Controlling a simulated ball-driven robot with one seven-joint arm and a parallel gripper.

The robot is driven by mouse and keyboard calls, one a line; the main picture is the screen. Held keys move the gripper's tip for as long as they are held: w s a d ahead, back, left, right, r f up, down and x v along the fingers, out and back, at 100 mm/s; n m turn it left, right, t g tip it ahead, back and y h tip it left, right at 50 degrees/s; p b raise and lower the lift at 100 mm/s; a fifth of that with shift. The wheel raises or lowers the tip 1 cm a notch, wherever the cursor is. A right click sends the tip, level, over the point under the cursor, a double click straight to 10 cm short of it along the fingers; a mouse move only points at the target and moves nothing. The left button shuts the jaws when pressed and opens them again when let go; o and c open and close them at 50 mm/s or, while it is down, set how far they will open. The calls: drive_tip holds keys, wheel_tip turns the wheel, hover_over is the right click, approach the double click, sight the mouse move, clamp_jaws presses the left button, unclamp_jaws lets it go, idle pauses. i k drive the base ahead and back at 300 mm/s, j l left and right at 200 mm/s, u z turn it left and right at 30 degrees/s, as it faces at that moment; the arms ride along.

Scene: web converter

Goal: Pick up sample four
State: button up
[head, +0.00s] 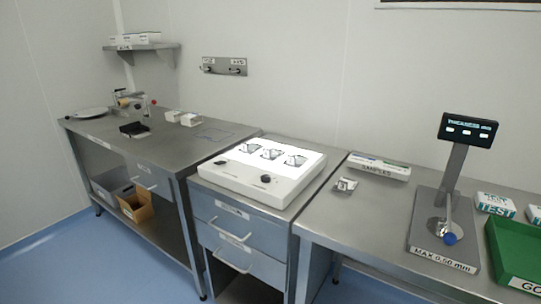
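No label reading sample four can be made out. A white box marked SAMPLES (379,172) lies at the back of the right steel table, with flat items in it, one greenish. A small silvery flat piece (345,184) lies on the table in front of that box, near the table's left edge. Three dark-marked pieces (272,154) lie in a row on the bright top of a white light box (262,187); their markings are too small to read. My gripper is not in view.
A stand with a display (468,130) rises from a plate marked MAX 0.50 mm (427,245). A green tray (515,255) and white TEST boxes (496,204) sit at the right edge. The left bench (165,143) holds small equipment. Blue floor (110,260) is clear in front.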

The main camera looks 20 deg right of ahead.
sight(273, 151)
drive_tip(key=i+j+z, duration=0.1)
drive_tip(key=j, duration=0.25)
drive_tip(key=i+j+z, duration=0.1)
drive_tip(key=i+j, duration=0.15)
drive_tip(key=i+j+z, duration=0.1)
drive_tip(key=j, duration=0.35)
drive_tip(key=i+j+z, duration=0.1)
drive_tip(key=j, duration=0.25)
drive_tip(key=i, duration=0.1)
